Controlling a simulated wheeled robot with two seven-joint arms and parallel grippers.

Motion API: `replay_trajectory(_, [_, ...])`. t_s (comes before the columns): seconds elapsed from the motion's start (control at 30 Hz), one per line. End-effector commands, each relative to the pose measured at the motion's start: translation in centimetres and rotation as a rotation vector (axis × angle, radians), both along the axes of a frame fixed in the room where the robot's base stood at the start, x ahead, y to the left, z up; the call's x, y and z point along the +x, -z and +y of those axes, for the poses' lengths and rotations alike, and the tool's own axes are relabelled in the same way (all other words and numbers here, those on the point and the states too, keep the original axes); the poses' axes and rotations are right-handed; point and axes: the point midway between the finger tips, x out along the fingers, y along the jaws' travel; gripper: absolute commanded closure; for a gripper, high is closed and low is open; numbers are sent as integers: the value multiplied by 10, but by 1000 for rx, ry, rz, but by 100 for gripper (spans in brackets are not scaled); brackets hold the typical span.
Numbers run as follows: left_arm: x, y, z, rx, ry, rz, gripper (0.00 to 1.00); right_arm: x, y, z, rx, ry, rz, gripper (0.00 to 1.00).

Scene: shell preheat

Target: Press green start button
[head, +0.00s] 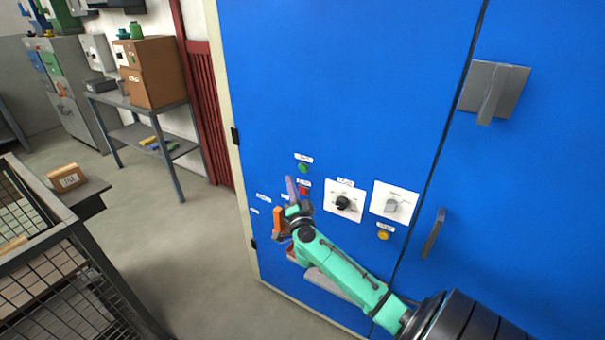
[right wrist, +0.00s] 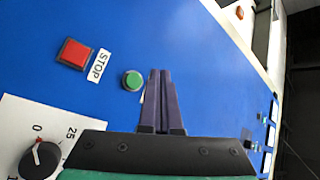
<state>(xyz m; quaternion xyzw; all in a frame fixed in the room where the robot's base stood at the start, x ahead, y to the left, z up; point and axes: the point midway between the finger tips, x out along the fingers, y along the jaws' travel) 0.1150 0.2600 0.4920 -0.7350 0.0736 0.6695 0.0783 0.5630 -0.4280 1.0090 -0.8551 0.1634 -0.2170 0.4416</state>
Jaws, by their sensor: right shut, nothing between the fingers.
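The green start button (head: 303,168) is a small round button on the blue cabinet front, below a small white label. In the right wrist view the green button (right wrist: 133,80) lies just left of my fingertips. My right gripper (head: 290,181) is shut and empty, its two purple fingers (right wrist: 160,74) together and pointing up in the head view, just left of and below the green button. The fingertips look apart from the button; their exact gap to the panel is hard to tell. My left gripper is not in view.
The red STOP button (head: 303,190) is directly below the green one, close to my fingers. A black knob (head: 343,203), a grey knob (head: 391,206) and a yellow button (head: 383,235) are to the right. A wire cart (head: 75,235) stands at left.

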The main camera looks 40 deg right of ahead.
Motion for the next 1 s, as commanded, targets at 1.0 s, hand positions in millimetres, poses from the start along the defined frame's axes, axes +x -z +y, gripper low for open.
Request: replay_trajectory(1.0, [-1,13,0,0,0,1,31,13,0,-44,1,-1,0,100])
